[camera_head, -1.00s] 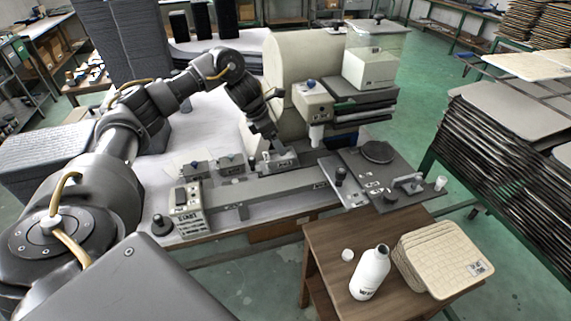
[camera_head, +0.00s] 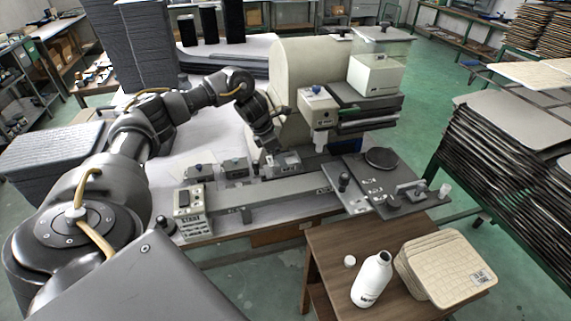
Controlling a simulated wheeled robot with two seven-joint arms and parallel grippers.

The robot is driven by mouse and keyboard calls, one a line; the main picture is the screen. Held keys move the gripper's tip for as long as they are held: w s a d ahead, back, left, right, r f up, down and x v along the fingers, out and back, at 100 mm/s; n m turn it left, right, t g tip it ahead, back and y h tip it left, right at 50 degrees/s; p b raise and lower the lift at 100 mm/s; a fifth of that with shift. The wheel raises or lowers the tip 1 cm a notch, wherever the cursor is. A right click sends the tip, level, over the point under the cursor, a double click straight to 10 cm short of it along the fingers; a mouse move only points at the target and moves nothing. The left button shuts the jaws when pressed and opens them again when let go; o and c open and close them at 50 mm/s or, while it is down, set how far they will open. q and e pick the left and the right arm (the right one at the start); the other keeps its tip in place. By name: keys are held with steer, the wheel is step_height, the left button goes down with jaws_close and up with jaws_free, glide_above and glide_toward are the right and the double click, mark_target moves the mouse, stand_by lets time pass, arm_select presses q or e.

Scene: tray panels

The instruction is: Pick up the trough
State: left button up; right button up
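No object is plainly marked as the trough. The long grey channel-like rail (camera_head: 270,197) on the workbench may be it, but I cannot tell. My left arm reaches in from the left, and my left gripper (camera_head: 274,153) points down at a small grey block (camera_head: 288,162) behind the rail. The fingers are small and dark there, so I cannot tell whether they are open or shut, or whether they touch the block. My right gripper is not in view.
A cream machine (camera_head: 310,65) with a white box (camera_head: 375,75) stands behind the rail. A grey plate (camera_head: 385,185) with a round dark disc is to the right. A wooden stool (camera_head: 330,245) holds a white bottle (camera_head: 372,280) and stacked beige panels (camera_head: 440,270). Dark panels (camera_head: 490,160) are piled at right.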

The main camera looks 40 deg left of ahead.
arm_select(q)
steer(key=p+x, duration=0.1)
steer(key=x, duration=0.3)
steer(key=shift+f, duration=0.1)
steer(key=shift+c, duration=0.3)
steer(key=shift+w, duration=0.1)
steer(key=c, duration=1.2)
